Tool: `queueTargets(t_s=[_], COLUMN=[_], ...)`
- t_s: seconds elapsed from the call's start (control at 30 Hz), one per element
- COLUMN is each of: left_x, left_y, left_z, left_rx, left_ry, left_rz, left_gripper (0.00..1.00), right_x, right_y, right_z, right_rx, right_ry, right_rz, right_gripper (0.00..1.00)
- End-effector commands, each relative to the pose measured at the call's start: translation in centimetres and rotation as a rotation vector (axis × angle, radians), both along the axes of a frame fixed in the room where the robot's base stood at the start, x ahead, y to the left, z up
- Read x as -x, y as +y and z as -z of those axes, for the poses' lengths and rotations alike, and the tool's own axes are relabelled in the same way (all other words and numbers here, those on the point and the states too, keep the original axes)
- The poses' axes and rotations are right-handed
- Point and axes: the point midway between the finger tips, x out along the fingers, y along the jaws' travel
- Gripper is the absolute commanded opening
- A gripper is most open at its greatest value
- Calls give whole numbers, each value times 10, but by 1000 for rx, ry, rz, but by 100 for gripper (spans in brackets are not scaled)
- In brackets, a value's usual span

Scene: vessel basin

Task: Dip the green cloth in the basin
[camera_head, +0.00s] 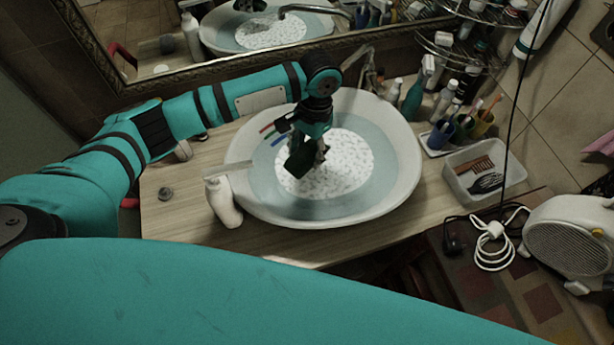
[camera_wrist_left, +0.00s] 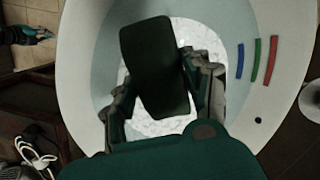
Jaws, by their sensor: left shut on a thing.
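The green cloth, a dark green, nearly flat piece (camera_head: 298,161), is in my left gripper (camera_head: 318,152) over the basin. It also shows in the left wrist view (camera_wrist_left: 155,65), between the two fingers of the gripper (camera_wrist_left: 160,95). The gripper is shut on it and points down into the basin. The white oval basin (camera_head: 400,160) stands on the wooden counter, with pale bluish water and a speckled white round patch inside. I cannot tell whether the cloth touches the water.
A white bottle (camera_head: 222,203) stands at the basin's left front rim. Several bottles (camera_head: 412,98) stand behind its right side, near a wire rack. A white tray (camera_head: 485,170) and a white heater (camera_head: 570,240) are to the right. A mirror (camera_head: 150,65) is behind.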

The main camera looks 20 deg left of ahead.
Motion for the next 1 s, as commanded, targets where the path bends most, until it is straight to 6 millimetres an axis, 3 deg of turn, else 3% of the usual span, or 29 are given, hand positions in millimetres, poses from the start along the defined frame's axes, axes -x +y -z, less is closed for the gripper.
queueTargets(t_s=[0.27, 0.63, 1.0], left_x=[0, 0, 0], left_y=[0, 0, 0], left_z=[-2, -29, -30], left_rx=[0, 0, 0], left_ry=[-1, -1, 0], left_rz=[0, -1, -1], left_gripper=[24, 24, 24], right_x=[0, 0, 0], right_y=[0, 1, 1], right_z=[0, 0, 0], right_rx=[0, -1, -1], right_ry=[0, 0, 0], right_rz=[0, 0, 0], right_gripper=[0, 0, 0])
